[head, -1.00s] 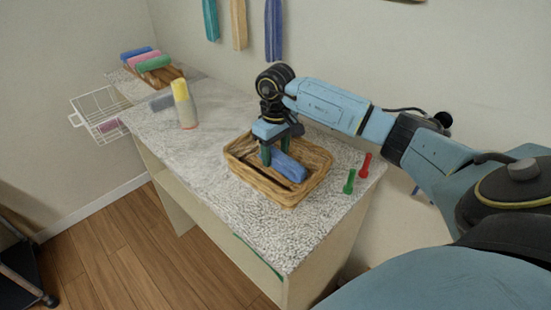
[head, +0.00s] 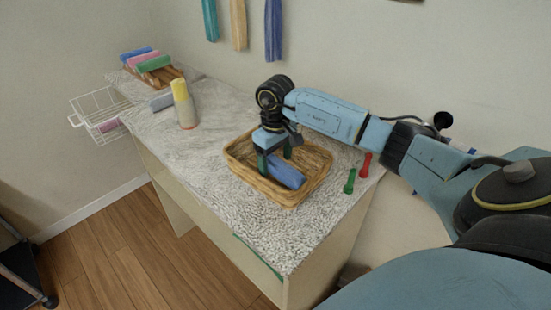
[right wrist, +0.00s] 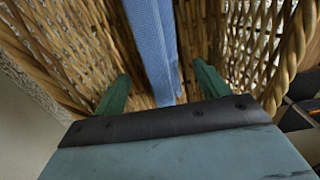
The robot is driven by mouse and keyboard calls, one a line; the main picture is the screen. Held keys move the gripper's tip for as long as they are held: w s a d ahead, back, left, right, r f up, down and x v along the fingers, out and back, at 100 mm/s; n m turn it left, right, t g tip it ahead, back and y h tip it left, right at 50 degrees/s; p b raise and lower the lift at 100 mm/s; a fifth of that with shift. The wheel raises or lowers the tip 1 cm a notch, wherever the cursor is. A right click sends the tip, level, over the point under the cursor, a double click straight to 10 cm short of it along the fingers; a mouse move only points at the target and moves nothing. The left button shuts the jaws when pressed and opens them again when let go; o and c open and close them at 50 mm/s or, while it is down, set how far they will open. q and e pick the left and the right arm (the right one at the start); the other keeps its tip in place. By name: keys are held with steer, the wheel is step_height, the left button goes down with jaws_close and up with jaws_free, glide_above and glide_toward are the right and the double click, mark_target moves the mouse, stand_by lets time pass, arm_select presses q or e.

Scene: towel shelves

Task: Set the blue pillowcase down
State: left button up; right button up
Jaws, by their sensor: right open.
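The blue pillowcase (head: 286,172), a folded blue roll, lies in the wicker basket (head: 313,187) on the speckled counter. In the right wrist view the pillowcase (right wrist: 153,45) stretches away between the two green fingers, with a gap on either side. My right gripper (head: 275,163) is open and reaches down into the basket at the pillowcase's near-left end. It also shows in the right wrist view (right wrist: 160,90), with the basket's woven wall (right wrist: 80,45) around it. My left gripper is not in view.
A yellow-topped bottle (head: 184,105) stands left of the basket. Red (head: 366,165) and green (head: 349,181) small items stand to its right. The counter's front is clear.

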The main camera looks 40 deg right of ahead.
mark_target(276, 158)
step_height(276, 158, up, 12)
steer(key=p, duration=0.1)
steer(key=shift+r, duration=0.15)
stand_by(0.4)
